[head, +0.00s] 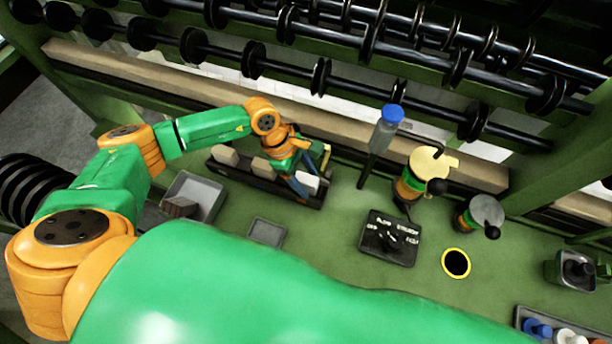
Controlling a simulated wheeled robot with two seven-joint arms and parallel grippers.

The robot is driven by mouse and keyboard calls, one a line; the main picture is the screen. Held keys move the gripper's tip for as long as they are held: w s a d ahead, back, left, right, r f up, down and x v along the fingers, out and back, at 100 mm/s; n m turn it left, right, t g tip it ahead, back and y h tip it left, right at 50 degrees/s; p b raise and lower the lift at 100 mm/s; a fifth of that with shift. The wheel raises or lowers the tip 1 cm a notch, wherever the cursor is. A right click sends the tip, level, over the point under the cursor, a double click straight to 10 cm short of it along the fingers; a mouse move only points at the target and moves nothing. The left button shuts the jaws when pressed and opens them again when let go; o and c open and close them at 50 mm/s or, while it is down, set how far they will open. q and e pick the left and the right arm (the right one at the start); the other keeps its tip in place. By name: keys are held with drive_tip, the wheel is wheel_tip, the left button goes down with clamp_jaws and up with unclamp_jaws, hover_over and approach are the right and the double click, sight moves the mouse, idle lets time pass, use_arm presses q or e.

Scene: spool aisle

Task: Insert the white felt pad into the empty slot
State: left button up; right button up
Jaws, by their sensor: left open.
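A dark slotted holder (231,174) stands on the green bench near the back beam. Two tan pads, one at its left end (225,155) and one near its middle (263,168), stand up in it. The white felt pad (308,180) is at the holder's right end, partly covered by my left gripper. My left gripper (302,174) is open, with its fingers over the right part of the holder, close beside the white pad. I cannot tell whether they touch it. The gripper hides the slots beneath it, so no empty slot shows clearly. My right gripper is not in view.
A grey tray (212,188) with a dark block (180,207) and a shallow grey tray (267,232) lie in front. Right are a blue-capped tube (386,130), yellow-topped (430,162) and grey-topped posts (485,211), a dial (388,238) and a yellow-ringed hole (456,263). Spool bars run behind.

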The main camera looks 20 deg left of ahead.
use_arm(q)
drive_tip(key=b+v, duration=0.1)
drive_tip(key=v, duration=1.1)
drive_tip(key=shift+b, duration=0.4)
drive_tip(key=shift+r, duration=0.1)
